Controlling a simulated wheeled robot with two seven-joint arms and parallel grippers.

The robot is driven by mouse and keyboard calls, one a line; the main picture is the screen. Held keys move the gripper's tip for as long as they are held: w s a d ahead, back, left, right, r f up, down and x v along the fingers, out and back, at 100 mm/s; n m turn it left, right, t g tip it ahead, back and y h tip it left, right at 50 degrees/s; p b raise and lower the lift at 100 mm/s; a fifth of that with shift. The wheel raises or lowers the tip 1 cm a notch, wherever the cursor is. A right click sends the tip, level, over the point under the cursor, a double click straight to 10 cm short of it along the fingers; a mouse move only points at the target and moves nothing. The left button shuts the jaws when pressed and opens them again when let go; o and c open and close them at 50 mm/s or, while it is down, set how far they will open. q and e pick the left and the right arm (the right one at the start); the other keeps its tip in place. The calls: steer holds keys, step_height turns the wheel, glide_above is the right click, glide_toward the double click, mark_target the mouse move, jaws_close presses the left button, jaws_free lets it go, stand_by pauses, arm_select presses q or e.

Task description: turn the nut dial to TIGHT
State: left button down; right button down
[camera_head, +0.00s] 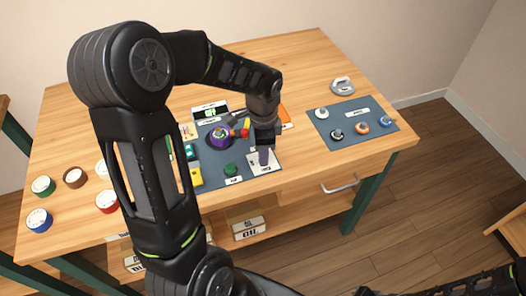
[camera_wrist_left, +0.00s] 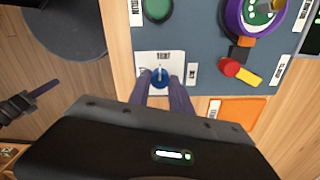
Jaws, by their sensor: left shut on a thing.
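The nut dial (camera_wrist_left: 159,78) is a small blue knob on a white card (camera_wrist_left: 147,60) in the left wrist view. A pale mark on the knob points toward the small dark lettering on the card, which is too small to read surely. My left gripper (camera_wrist_left: 160,86) is shut on the knob, its purple fingers on either side. In the head view, my left gripper (camera_head: 264,157) reaches down over the card (camera_head: 274,166) and hides the knob. My right gripper (camera_wrist_left: 46,88) shows at the left of the left wrist view, away from the table; its jaw opening is unclear.
The card lies on a blue-grey panel (camera_head: 213,178) with a green knob (camera_head: 231,169), a purple-rimmed dial (camera_head: 219,139) and a red-yellow lever (camera_wrist_left: 240,72). A second panel (camera_head: 345,113) with several knobs lies to the right. Round pieces, including a green one (camera_head: 43,186), lie at the left.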

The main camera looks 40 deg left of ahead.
arm_select(q)
steer(key=c, duration=1.2)
jaws_free()
steer(key=shift+o, duration=0.2)
steer(key=shift+r, duration=0.1)
step_height(320, 180, up, 8)
steer(key=shift+f, duration=0.2)
